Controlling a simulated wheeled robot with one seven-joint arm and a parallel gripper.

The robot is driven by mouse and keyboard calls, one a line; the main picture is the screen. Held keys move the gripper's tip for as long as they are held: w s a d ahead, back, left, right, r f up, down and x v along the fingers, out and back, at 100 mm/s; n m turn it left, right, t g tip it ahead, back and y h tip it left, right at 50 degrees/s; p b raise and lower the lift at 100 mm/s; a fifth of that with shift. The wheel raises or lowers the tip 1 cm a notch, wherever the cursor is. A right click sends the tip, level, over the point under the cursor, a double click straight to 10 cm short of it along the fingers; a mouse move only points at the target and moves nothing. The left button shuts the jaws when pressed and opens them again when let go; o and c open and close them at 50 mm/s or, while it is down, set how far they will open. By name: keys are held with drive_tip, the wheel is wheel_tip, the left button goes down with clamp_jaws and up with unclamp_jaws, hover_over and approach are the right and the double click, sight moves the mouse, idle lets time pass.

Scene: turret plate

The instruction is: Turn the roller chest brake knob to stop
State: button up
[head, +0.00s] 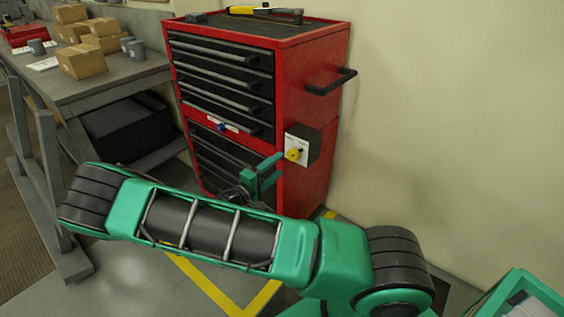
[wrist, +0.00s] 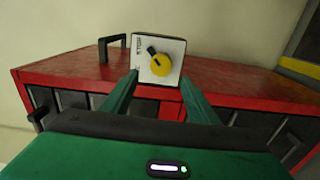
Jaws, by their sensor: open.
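The red roller chest (head: 300,110) with black drawers stands against the wall, and its side also shows in the wrist view (wrist: 230,85). The brake knob (head: 294,154) is yellow on a white plate on the chest's right side. In the wrist view the knob (wrist: 160,66) has a black pointer aimed to the upper left; the plate (wrist: 172,46) has lettering on its left that is too small to read. My gripper (wrist: 158,85) is open and empty. Its green fingers stand on either side below the knob, apart from it. In the head view my gripper (head: 268,170) is just left of the plate.
A black side handle (head: 331,82) sticks out above the knob. Tools, including a yellow one (head: 262,11), lie on the chest top. A grey workbench (head: 110,75) with cardboard boxes (head: 82,61) stands at the left. The wall right of the chest is bare.

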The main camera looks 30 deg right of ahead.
drive_tip(key=shift+v, duration=2.05)
drive_tip(key=s+d+r+m+g+y, duration=0.5)
drive_tip(key=s+d+m+g+y, duration=0.4)
drive_tip(key=s, duration=0.5)
drive_tip(key=s+a+r+m+t+y, duration=0.1)
drive_tip(key=s+a+r+t+y, duration=0.1)
drive_tip(key=s+r+y, duration=0.6)
drive_tip(key=s+r, duration=0.5)
drive_tip(key=s, duration=0.5)
drive_tip(key=shift+a+r+t, duration=0.2)
drive_tip(key=shift+r+t, duration=0.05)
drive_tip(key=shift+t, duration=0.05)
